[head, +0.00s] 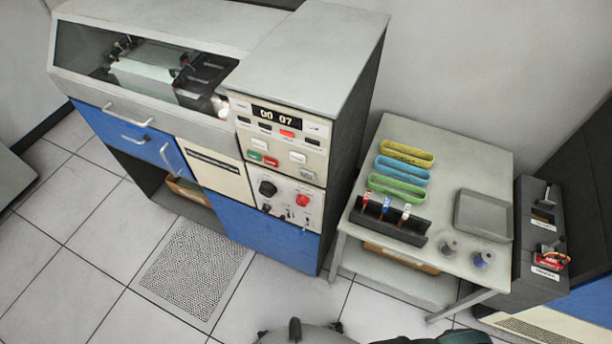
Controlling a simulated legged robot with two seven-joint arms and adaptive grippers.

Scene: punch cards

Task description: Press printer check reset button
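The printer (310,60) is a large grey, cream and blue cabinet at the upper left and middle. Its control panel (262,140) faces the lower left. A display (275,115) reads "00 07". Below it are a small bright red button (287,133), a green button (253,156), a red button (270,161) and a pale button (297,157). A lower panel has a black knob (267,188) and a round red control (303,200). The labels are too small to read, so I cannot tell which button is check reset. Neither gripper shows in the head view.
A pale table (466,151) right of the printer holds coloured trays (402,168), a black rack (385,222), a grey tray (482,215) and two small spools (482,260). A dark machine (535,285) stands further right.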

